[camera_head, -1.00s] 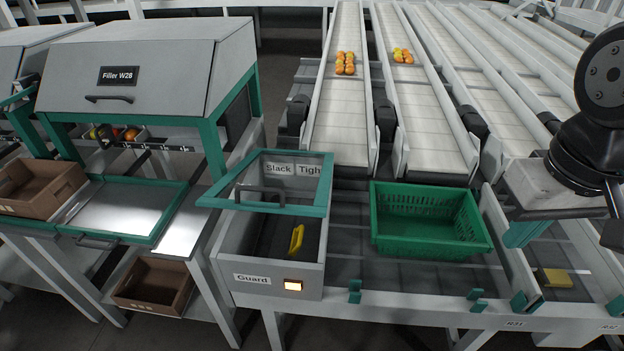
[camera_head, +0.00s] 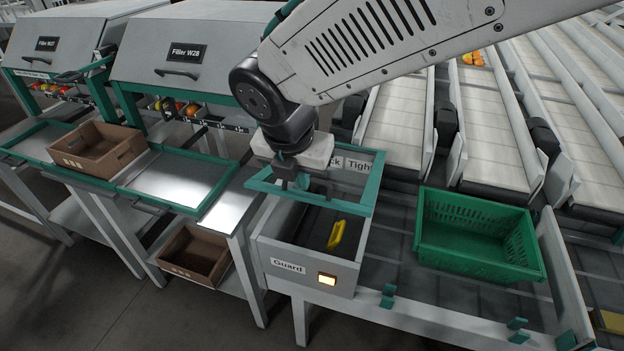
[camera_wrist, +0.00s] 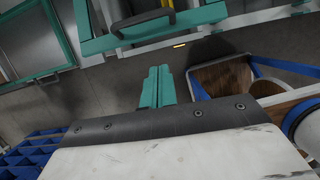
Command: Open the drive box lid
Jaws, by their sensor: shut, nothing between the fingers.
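The drive box (camera_head: 308,275) is a grey open-topped box with a "Guard" label and a lit amber button. Its lid (camera_head: 318,200) is a clear panel in a teal frame and appears raised at the front, leaving a gap above the box's front rim. A yellow lever (camera_head: 336,235) shows inside. My gripper (camera_head: 297,184) hangs over the lid, close to its handle, which is mostly hidden in the head view. In the wrist view my teal fingers (camera_wrist: 158,72) are together and empty, near the lid's teal frame (camera_wrist: 98,46); the dark handle (camera_wrist: 142,19) lies farther off, apart from them.
A green crate (camera_head: 478,262) stands right of the drive box. Left are a metal tray table (camera_head: 165,182), a cardboard box (camera_head: 98,150) on it and another cardboard box (camera_head: 195,255) lower down. Conveyor lanes (camera_head: 397,115) run behind. My arm crosses above the lid.

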